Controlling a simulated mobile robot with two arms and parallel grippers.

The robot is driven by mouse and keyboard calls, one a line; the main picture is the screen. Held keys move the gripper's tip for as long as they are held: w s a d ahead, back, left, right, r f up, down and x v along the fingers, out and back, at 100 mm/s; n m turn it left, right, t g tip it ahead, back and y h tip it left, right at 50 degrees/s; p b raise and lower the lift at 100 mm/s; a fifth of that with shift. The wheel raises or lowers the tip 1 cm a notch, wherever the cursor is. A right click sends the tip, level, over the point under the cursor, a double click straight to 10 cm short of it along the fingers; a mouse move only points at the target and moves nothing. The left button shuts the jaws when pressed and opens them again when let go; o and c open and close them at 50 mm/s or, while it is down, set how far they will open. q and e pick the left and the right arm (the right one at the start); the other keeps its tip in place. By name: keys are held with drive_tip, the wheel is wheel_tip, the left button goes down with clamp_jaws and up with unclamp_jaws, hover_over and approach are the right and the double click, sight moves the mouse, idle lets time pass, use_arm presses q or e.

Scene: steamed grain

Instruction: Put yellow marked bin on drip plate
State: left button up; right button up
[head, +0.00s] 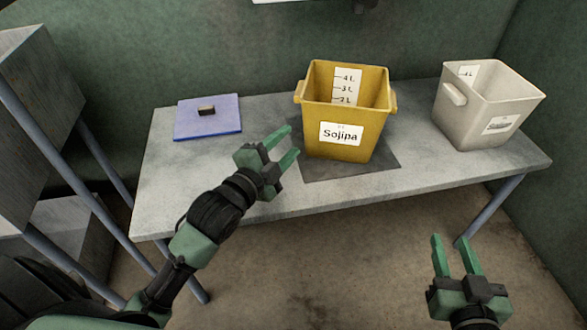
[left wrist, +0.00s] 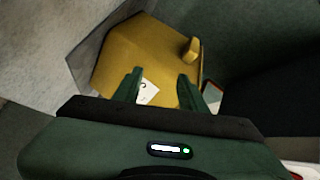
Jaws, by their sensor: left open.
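The yellow bin (head: 322,112), labelled "Sojipa" with a litre scale inside, stands upright on the dark square drip plate (head: 318,174) on the table. The bin looks empty as far as its inside shows. My left gripper (head: 291,142) is open and empty, just left of and in front of the bin. In the left wrist view the bin (left wrist: 140,52) lies beyond the open fingers (left wrist: 159,76), with its white label partly between them. I cannot tell whether they touch it. My right gripper (head: 454,240) is open and empty, in front of the table at lower right.
A white bin (head: 465,115) stands on the right of the grey table (head: 175,185). A blue lid (head: 225,125) with a dark handle lies on the left of the table. Metal shelving (head: 35,90) stands at far left. The table's front left is clear.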

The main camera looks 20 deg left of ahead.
use_arm(q)
drive_tip(key=s+d+f+n, duration=0.1)
drive_tip(key=s+n, duration=0.1)
drive_tip(key=s+d+n, duration=0.2)
drive_tip(key=s+d+f+n+g, duration=0.1)
drive_tip(key=s+d+n, duration=0.1)
drive_tip(key=shift+f+h, duration=0.3)
drive_tip(key=s+d+n, duration=0.1)
drive_tip(key=n, duration=0.1)
drive_tip(key=s+d+n, duration=0.1)
drive_tip(key=s+n, duration=0.1)
drive_tip(key=s+d+n, duration=0.1)
drive_tip(key=n, duration=0.1)
drive_tip(key=shift+s+f+g+h, duration=0.2)
drive_tip(key=shift+s+g+h, duration=0.1)
drive_tip(key=shift+g, duration=0.1)
